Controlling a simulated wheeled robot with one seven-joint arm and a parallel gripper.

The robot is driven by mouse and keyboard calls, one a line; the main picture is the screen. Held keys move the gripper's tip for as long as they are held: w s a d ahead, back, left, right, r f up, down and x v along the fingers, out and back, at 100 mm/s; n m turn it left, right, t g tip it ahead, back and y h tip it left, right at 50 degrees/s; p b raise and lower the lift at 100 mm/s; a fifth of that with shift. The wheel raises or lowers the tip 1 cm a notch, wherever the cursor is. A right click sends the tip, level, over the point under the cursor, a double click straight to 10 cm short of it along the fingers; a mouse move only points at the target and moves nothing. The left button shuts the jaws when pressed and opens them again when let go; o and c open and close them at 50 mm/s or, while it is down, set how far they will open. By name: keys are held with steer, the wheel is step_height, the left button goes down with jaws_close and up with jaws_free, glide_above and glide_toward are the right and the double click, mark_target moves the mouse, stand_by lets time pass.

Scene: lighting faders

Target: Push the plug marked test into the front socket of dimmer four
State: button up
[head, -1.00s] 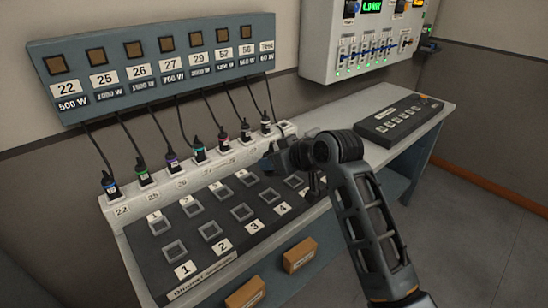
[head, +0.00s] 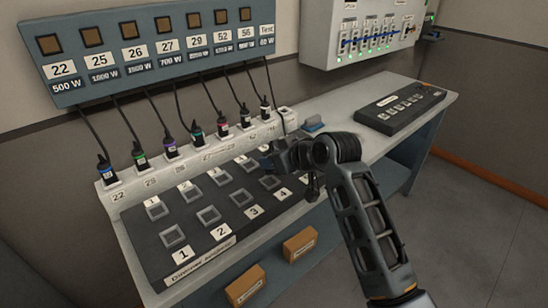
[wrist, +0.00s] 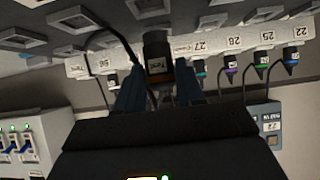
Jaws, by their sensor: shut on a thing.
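My gripper (head: 272,158) is shut on the dark plug marked test (wrist: 157,58), whose label shows between the blue fingers in the wrist view. In the head view the gripper hides most of the plug. The gripper is over the far right part of the dimmer panel (head: 150,250). Dimmer four's number plate (head: 283,194) lies just below it, and the front socket of dimmer four (head: 270,182) is partly visible beside that. In the wrist view the plug's end is close to a square socket (wrist: 147,8); I cannot tell whether they touch.
Several other plugs (head: 169,145) stand in a row of numbered sockets behind the panel, their cables hanging from the label board (head: 150,50). A small blue thing (head: 313,125) sits behind my gripper. A black control desk (head: 402,108) lies to the right. Two orange-brown blocks (head: 300,244) are in front.

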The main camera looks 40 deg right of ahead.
steer(key=shift+f+b, duration=0.75)
steer(key=shift+f, duration=1.35)
stand_by(2.4)
steer(key=o, duration=1.2)
steer(key=shift+o, duration=0.2)
steer(key=v, duration=0.8)
